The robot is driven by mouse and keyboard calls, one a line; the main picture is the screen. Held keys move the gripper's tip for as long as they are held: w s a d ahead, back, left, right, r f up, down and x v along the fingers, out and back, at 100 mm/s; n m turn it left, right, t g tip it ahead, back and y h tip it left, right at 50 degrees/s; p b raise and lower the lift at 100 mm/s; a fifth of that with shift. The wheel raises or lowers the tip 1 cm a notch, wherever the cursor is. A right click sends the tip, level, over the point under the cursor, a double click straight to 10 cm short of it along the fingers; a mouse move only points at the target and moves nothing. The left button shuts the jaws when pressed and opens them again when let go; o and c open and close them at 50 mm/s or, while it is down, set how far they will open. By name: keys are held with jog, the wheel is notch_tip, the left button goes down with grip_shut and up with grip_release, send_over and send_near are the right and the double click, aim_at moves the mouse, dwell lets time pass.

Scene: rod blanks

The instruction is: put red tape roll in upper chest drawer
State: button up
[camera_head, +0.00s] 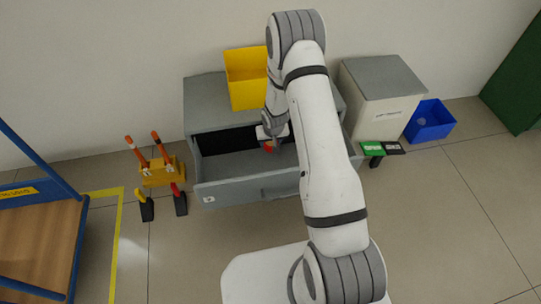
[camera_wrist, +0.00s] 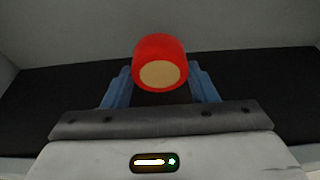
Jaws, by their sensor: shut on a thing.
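The red tape roll (camera_wrist: 160,52) with a tan end face sits between the two blue fingers of my gripper (camera_wrist: 160,88) in the wrist view. My gripper is shut on it. In the head view a bit of the red roll (camera_head: 268,149) shows at my gripper (camera_head: 272,140), over the pulled-out upper drawer (camera_head: 245,188) of the grey chest (camera_head: 203,100). I cannot tell whether the roll touches the drawer floor. My arm hides the right part of the drawer and chest.
A yellow bin (camera_head: 245,80) stands on the chest. Right of it are a white cabinet (camera_head: 385,95) and a blue bin (camera_head: 430,121). An orange-handled yellow rack (camera_head: 160,172) stands at left, near a blue-framed wooden table (camera_head: 38,245). The floor in front is mostly clear.

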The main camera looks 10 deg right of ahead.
aim_at(271, 157)
jog(key=shift+f+b, duration=2.25)
jog(key=shift+f, duration=0.6)
jog(key=shift+f, duration=0.1)
jog(key=shift+f, duration=0.2)
jog(key=o, duration=1)
jog(key=shift+r, duration=0.1)
jog(key=shift+c, duration=0.2)
